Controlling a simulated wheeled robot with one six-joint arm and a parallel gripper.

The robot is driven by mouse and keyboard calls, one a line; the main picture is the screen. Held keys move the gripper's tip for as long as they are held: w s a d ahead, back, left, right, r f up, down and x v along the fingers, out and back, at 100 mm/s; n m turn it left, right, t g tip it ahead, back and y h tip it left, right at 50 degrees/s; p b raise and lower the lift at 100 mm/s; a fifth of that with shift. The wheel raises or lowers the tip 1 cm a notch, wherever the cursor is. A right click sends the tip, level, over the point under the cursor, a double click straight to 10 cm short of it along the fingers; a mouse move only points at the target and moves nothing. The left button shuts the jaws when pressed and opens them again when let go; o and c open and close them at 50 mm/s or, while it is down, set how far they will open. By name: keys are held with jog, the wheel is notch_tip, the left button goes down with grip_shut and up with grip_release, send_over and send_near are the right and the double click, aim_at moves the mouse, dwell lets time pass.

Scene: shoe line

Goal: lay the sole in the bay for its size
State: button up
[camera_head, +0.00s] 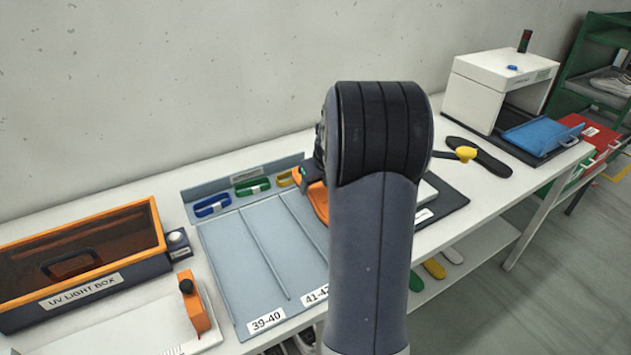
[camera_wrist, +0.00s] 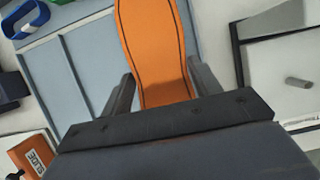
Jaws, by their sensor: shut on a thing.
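An orange sole (camera_wrist: 153,40) with a dark line along its edges is held between the fingers of my gripper (camera_wrist: 163,86) in the wrist view. In the head view part of the orange sole (camera_head: 318,203) shows at the left of my arm, which hides the rest. The grey-blue bay tray (camera_head: 232,262) has raised dividers and front labels 39-40 (camera_head: 267,321) and 41-42 (camera_head: 316,294); my arm covers its right part. The sole is over the tray's right side; its height above it is unclear. No size mark is readable on the sole.
Blue (camera_head: 212,206), green (camera_head: 252,187) and yellow (camera_head: 286,178) loops sit along the tray's back. A UV light box (camera_head: 82,292) and an orange-handled device (camera_head: 195,306) stand left. A black sole (camera_head: 484,158), white machine (camera_head: 482,93) and blue tray (camera_head: 540,137) are right.

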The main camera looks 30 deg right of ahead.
notch_tip(320, 180, down, 6)
jog(key=b, duration=0.4)
jog(key=shift+r+b, duration=0.25)
jog(key=shift+b, duration=0.1)
jog(key=shift+f+b, duration=0.4)
jog(key=shift+f, duration=0.65)
jog(key=o, duration=1.3)
jog(key=v, duration=1)
jog(key=shift+s+r+p, duration=0.1)
jog(key=shift+r+p, duration=0.2)
jog(key=shift+r, duration=0.1)
jog(key=shift+f, duration=0.1)
